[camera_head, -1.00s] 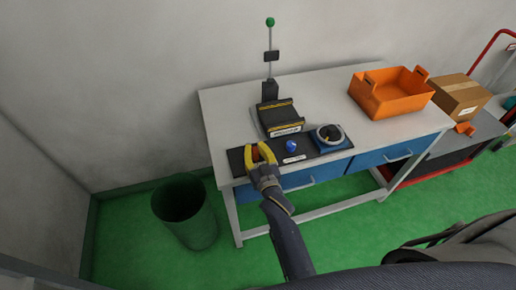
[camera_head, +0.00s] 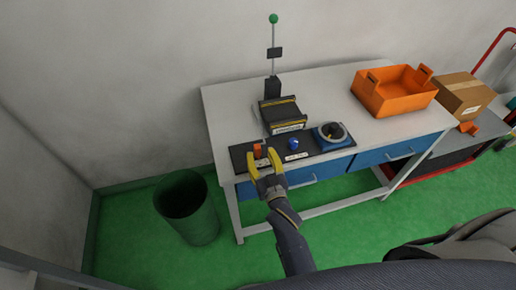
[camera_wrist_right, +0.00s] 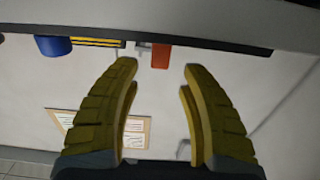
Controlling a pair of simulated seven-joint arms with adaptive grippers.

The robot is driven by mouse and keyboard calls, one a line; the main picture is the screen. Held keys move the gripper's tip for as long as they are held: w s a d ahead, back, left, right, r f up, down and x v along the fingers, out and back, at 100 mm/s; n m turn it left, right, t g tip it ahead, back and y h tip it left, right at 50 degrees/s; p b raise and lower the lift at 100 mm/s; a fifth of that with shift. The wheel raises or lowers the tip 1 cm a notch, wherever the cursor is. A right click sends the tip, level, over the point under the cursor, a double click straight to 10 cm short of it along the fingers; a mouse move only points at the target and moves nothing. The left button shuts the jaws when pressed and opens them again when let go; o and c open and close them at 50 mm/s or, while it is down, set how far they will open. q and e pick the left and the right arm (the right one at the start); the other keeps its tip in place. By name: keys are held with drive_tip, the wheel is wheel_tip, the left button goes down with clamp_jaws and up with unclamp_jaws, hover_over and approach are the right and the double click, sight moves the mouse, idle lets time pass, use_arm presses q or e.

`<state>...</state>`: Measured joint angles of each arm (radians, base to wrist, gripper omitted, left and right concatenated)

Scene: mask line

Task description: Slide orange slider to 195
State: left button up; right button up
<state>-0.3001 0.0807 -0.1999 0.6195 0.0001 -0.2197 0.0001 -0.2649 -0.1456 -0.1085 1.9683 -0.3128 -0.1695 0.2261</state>
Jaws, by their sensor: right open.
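The orange slider (camera_head: 257,151) is a small upright block at the left part of the black panel (camera_head: 238,158) on the table's front edge. In the right wrist view the orange slider (camera_wrist_right: 160,56) shows beyond and between the fingertips, with a gap on each side. My right gripper (camera_head: 264,160) has yellow fingers and is open and empty, just on the near side of the slider. Its fingers also show spread in the right wrist view (camera_wrist_right: 158,72). Any scale or number by the slider is too small to read. My left gripper is not in view.
On the panel, a blue knob (camera_head: 294,143) sits right of the slider, then a round dial (camera_head: 332,133). A black device (camera_head: 283,114) stands behind. An orange crate (camera_head: 394,98) is at the back right. A green bin (camera_head: 187,212) stands on the floor at left.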

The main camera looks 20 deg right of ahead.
drive_tip(key=s, duration=0.7)
drive_tip(key=shift+d, duration=0.1)
drive_tip(key=s+a+f+n+g, duration=0.1)
drive_tip(key=s+f+g, duration=0.25)
drive_tip(key=f, duration=0.95)
drive_tip(key=s+f+n+g+y, duration=0.15)
drive_tip(key=s+f, duration=0.35)
drive_tip(key=f, duration=0.8)
drive_tip(key=s+a+f+g, duration=0.1)
drive_tip(key=s+f+g, duration=0.3)
drive_tip(key=f, duration=0.8)
drive_tip(key=s+d+f+g, duration=0.2)
drive_tip(key=s+d+f, duration=0.2)
drive_tip(key=s, duration=0.5)
drive_tip(key=s+d+f+g+h, duration=0.1)
drive_tip(key=s+d+f+g, duration=0.2)
drive_tip(key=s+f, duration=0.6)
drive_tip(key=s+d+f+n+g+h, duration=0.1)
drive_tip(key=s+d+f+g, duration=0.1)
drive_tip(key=s+d+f, duration=0.4)
drive_tip(key=s+f, duration=0.1)
drive_tip(key=s, duration=0.4)
drive_tip(key=shift+s+g, duration=0.15)
drive_tip(key=shift+g, duration=0.15)
